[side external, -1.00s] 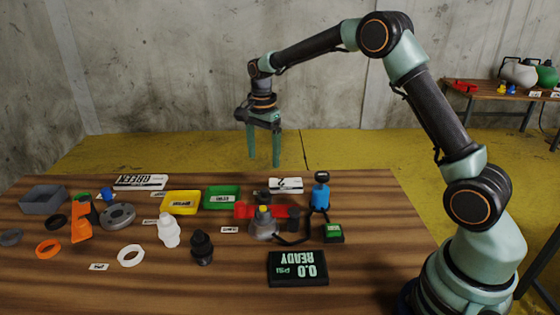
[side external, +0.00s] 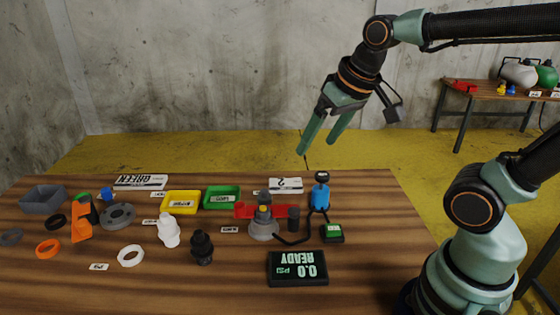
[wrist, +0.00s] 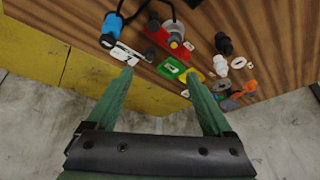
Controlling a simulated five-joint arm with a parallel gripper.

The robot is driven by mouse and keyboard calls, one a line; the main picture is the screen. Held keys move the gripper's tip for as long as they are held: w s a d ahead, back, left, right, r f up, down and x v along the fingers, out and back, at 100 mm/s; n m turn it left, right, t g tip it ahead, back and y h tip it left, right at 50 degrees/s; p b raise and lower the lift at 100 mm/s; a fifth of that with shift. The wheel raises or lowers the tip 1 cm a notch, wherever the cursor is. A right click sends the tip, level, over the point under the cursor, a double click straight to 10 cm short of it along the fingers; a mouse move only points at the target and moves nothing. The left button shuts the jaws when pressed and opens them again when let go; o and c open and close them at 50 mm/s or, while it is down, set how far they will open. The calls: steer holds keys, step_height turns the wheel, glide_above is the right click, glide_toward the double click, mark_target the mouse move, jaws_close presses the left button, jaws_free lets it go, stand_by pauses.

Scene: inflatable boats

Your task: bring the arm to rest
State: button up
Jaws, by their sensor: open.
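My gripper (side external: 318,148) is open and empty, with its two green fingers apart. In the side external view it hangs in the air above the far edge of the table, tilted with its fingers pointing down and to the left. In the wrist view the fingers of my gripper (wrist: 160,82) frame the floor and the table's far edge, with nothing between them. My arm is folded back toward the right of the side external view, and its elbow is out of the frame.
The wooden table (side external: 110,290) holds a blue pump (side external: 320,197), a gauge box reading READY (side external: 297,268), a green tray (side external: 222,196), a yellow tray (side external: 181,202), a grey bin (side external: 43,199) and several loose fittings. A second table (side external: 490,95) stands behind at right.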

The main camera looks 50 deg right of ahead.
steer(key=shift+s+a+f+n+t, duration=0.15)
steer(key=shift+s+f+n, duration=0.1)
steer(key=shift+s+n, duration=0.25)
steer(key=shift+s+f+n+t, duration=0.15)
steer(key=shift+s+f+n, duration=0.1)
steer(key=shift+s+n, duration=0.25)
